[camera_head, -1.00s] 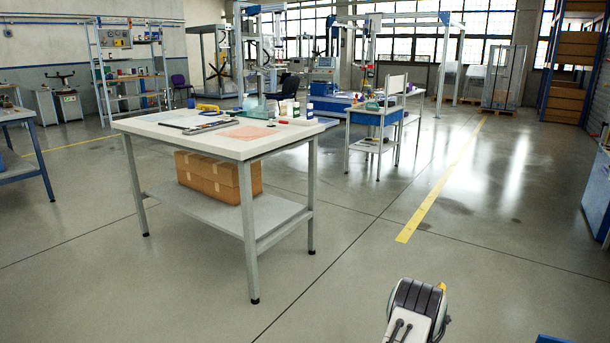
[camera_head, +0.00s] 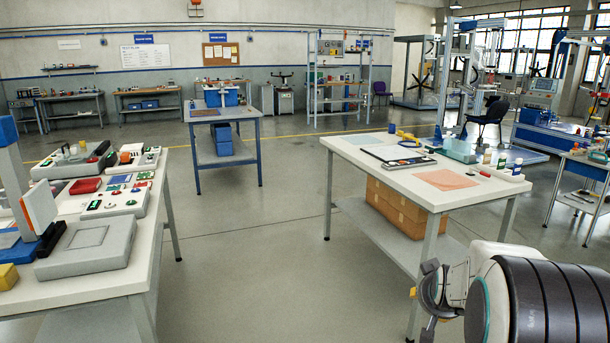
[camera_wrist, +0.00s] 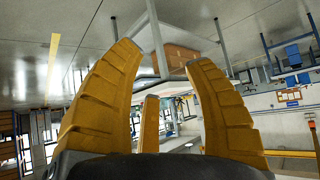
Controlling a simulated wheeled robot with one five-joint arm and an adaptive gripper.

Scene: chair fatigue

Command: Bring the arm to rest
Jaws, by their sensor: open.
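My gripper (camera_wrist: 165,56) shows in the wrist view with its yellow fingers spread wide. Nothing is between them. Past the fingers, the wrist view shows the room upside down, with the floor at the top and a table with a brown box (camera_wrist: 178,58) under it. In the head view, my arm enters at the lower right, in front of the near corner of the white table. Its dark ribbed part and a pale link show. The fingers are not clearly seen there.
The white table (camera_head: 375,150) holds a clipboard, an orange sheet (camera_head: 445,180) and bottles, with cardboard boxes (camera_head: 400,212) below. A crowded workbench (camera_head: 165,180) stands at the left. A blue-legged table (camera_head: 222,117) stands farther back. The floor between the tables is clear.

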